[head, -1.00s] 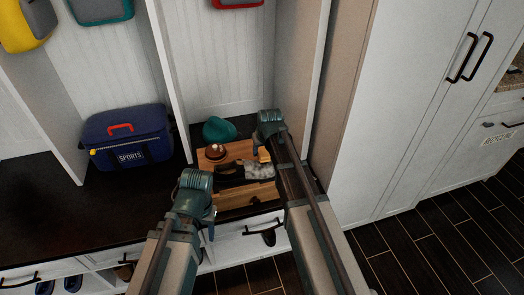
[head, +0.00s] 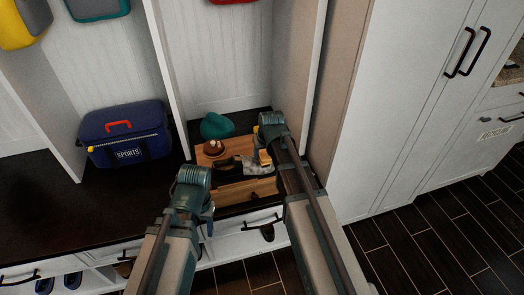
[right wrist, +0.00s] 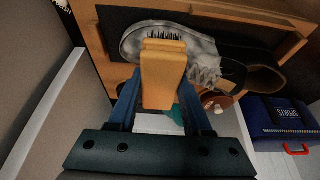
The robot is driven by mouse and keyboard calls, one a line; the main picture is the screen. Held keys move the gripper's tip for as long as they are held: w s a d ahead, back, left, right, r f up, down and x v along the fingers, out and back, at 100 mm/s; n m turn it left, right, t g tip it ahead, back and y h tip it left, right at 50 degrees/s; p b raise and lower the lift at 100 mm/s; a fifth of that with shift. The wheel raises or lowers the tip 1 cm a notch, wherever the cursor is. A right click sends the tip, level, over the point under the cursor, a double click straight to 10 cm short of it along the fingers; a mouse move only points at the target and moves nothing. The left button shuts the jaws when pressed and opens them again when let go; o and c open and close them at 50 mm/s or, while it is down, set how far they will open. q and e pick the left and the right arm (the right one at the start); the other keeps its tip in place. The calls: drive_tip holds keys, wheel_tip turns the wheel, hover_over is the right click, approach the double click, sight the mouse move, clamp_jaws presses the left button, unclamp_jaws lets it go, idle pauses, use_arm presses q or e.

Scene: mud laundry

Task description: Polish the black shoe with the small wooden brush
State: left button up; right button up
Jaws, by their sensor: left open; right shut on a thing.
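The black shoe (head: 231,166) lies on a wooden box or tray (head: 250,188) in the cubby. Its front part looks grey and dusty, and it also shows in the right wrist view (right wrist: 205,50), with a darker heel and opening on the right there. My right gripper (head: 258,146) is shut on the small wooden brush (head: 265,158). In the right wrist view the brush (right wrist: 162,75) sits between the fingers with its dark bristles toward the shoe's grey front; whether they touch is unclear. My left gripper (head: 210,211) is open and empty at the front left of the box.
A round brown tin or pot (head: 214,148) and a teal item (head: 217,126) sit behind the shoe. A blue sports bag (head: 125,137) stands on the dark bench at left. Cubby dividers (head: 171,75) rise on both sides. The bench before the bag is clear.

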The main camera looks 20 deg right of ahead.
drive_tip(key=shift+f, duration=0.2)
idle(0.5)
drive_tip(key=shift+w, duration=0.15)
drive_tip(key=shift+w+a+r, duration=0.1)
drive_tip(key=shift+w+r, duration=0.1)
drive_tip(key=shift+w, duration=1.55)
drive_tip(key=shift+f, duration=0.15)
drive_tip(key=shift+s, duration=0.2)
drive_tip(key=shift+s, duration=1.7)
